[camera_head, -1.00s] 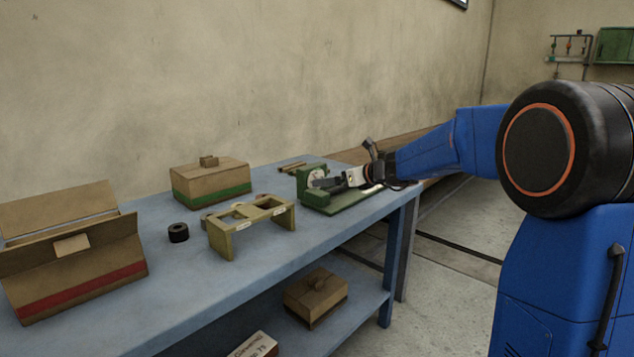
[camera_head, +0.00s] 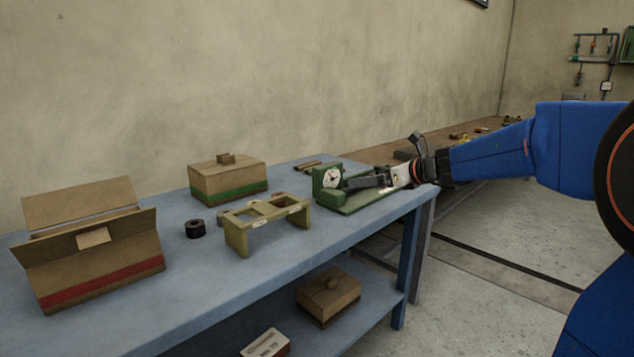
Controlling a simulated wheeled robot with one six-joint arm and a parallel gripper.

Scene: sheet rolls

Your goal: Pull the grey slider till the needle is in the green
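A green fixture stands at the table's right end, with a flat green base (camera_head: 372,198) and an upright block at its left. The block carries a round white dial (camera_head: 331,178) with a dark needle; the needle's exact reading and any green zone are too small to tell. My gripper (camera_head: 352,185) reaches in from the right, low over the base, its dark fingers pointing left toward the dial and a little apart from it. I cannot make out the grey slider; the fingers may hide it. Whether the fingers are shut on something is not clear.
The blue table (camera_head: 215,285) also holds an olive stand (camera_head: 262,222), a black roll (camera_head: 195,229), a box with a green stripe (camera_head: 228,180) and an open box with a red stripe (camera_head: 95,262). Brown rolls (camera_head: 308,165) lie behind the fixture. A lower shelf holds boxes.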

